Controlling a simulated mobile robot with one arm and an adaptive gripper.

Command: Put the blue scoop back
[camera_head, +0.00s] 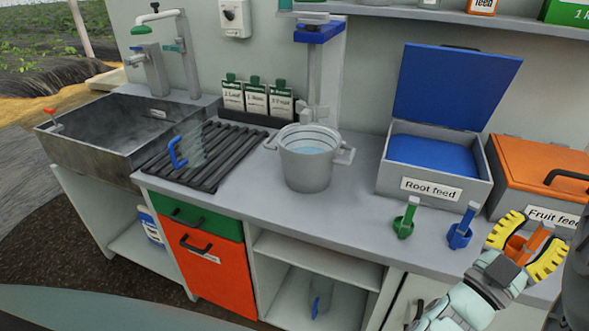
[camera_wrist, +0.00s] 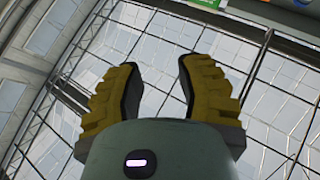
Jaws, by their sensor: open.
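The blue scoop (camera_head: 461,228) stands with its handle up at the counter's front edge, in front of the root feed bin (camera_head: 429,202). Whether it sits in a holder is too small to tell. My gripper (camera_head: 543,229) is open, to the right of the blue scoop and apart from it. In the wrist view, the yellow fingers (camera_wrist: 158,80) are spread with nothing between them. An orange scoop (camera_head: 538,240) shows between the fingers in the head view, seemingly behind them. The root feed bin has its blue lid (camera_head: 457,87) open and blue contents.
A green scoop (camera_head: 405,219) stands left of the blue one. The fruit feed bin (camera_head: 510,190) has its orange lid shut. A bucket of water (camera_head: 308,172), a clear jug with blue handle (camera_head: 188,150) on a rack and a sink (camera_head: 85,140) stand left. Counter between bucket and scoops is clear.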

